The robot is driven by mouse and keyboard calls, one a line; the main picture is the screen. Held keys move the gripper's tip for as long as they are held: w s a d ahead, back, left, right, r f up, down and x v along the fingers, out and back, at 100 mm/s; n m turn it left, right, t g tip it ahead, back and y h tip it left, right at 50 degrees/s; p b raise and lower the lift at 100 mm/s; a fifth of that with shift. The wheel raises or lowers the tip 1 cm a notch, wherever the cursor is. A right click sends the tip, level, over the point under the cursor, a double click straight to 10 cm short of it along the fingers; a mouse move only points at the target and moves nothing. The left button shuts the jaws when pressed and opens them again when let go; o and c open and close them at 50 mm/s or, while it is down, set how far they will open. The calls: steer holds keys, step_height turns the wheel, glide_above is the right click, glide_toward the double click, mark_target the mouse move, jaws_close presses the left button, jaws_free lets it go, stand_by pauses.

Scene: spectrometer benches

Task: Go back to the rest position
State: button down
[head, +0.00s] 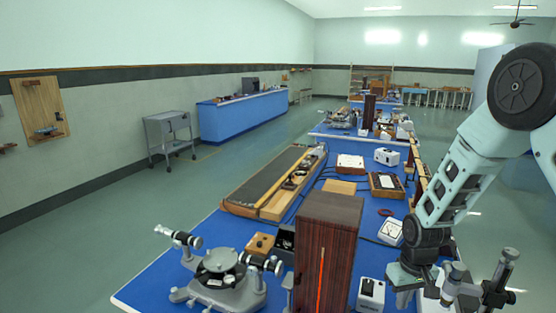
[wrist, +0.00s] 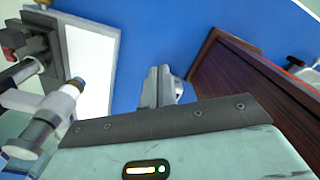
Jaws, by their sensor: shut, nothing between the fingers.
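My gripper (wrist: 161,72) shows in the wrist view as two grey fingers close together, with nothing between them. They are over the blue bench top (wrist: 203,25). A dark red-brown wooden cabinet (wrist: 235,75) stands to the right of the fingers, with a small gap of blue between. A white panel (wrist: 92,60) and a metal instrument with a brass-coloured collar (wrist: 60,102) are to the left. In the head view my pale green arm comes down at the right to the near bench, beside the wooden cabinet (head: 327,240); the fingertips cannot be made out there.
On the near bench are a grey spectrometer (head: 218,275), a long wooden-framed board (head: 272,180), a white-faced meter (head: 391,231) and a white box (head: 371,293). A metal instrument (head: 480,290) is at the lower right. Open floor (head: 120,215) lies left of the bench.

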steer(key=s+a+r+n+b, duration=0.3)
steer(key=s+a+r+b, duration=0.1)
steer(key=s+a+r, duration=0.75)
steer(key=s+a+n+b, duration=0.1)
steer(key=s+a, duration=0.1)
steer(key=s, duration=0.6)
steer(key=s+a+r+n+b, duration=0.1)
steer(key=s+a+n+b, duration=0.1)
steer(key=s, duration=0.6)
steer(key=shift+a+r, duration=0.3)
steer(key=shift+a, duration=0.2)
